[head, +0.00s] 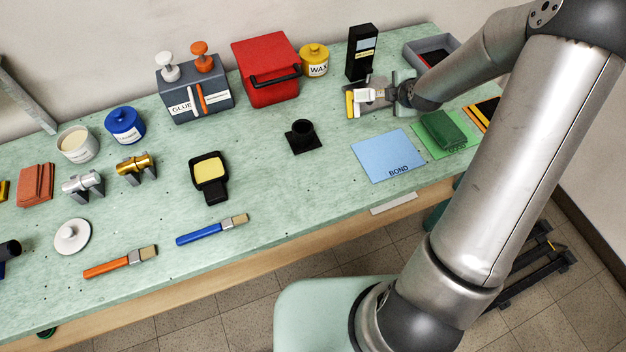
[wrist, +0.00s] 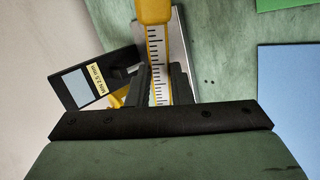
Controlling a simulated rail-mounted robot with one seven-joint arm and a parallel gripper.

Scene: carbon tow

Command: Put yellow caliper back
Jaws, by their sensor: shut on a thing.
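The yellow caliper (wrist: 154,50), with a white ruled scale, is between the two dark fingers of my gripper (wrist: 163,88) in the wrist view. My gripper is shut on it. In the head view my gripper (head: 378,95) is at the back right of the bench, with a yellow part of the caliper (head: 350,104) at its left. It is in front of a black upright block (head: 360,62) with a pale blue panel and a yellow label. That block (wrist: 90,83) also shows left of the fingers in the wrist view. The caliper's lower end is hidden by my gripper.
A wax pot (head: 314,62) and red case (head: 267,72) stand left of the block. A grey tray (head: 412,55) is right of it. A blue BOND sheet (head: 385,157) and green pad (head: 440,128) lie in front. A small black holder (head: 302,143) stands left of the sheet.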

